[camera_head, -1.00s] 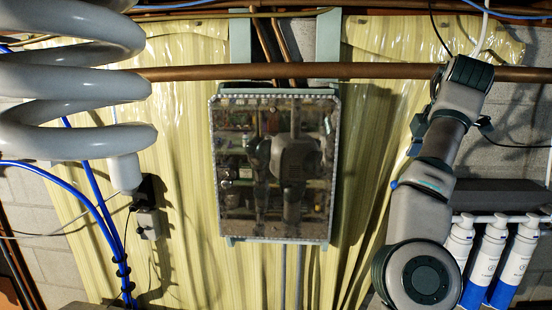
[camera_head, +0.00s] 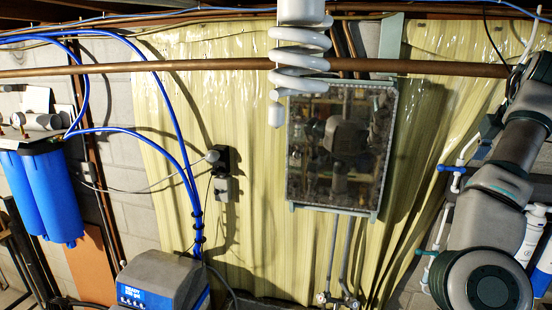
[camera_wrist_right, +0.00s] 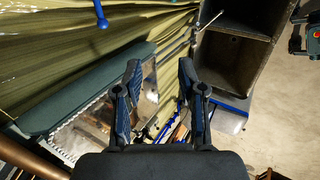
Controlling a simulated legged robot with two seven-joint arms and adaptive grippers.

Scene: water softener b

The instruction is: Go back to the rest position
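My right arm (camera_head: 485,215) is raised along the right edge of the head view, its far end up by the copper pipe; its fingers do not show clearly there. In the right wrist view my right gripper (camera_wrist_right: 158,85) has its two dark fingers apart, with nothing between them. My left arm and left gripper are not in view.
A clear-fronted wall box (camera_head: 341,150) hangs mid-view, partly behind a white coil (camera_head: 300,62). A copper pipe (camera_head: 190,65) crosses above. Blue filters (camera_head: 45,195) hang left; a softener head (camera_head: 160,280) stands below. White bottles (camera_head: 530,240) are behind my arm.

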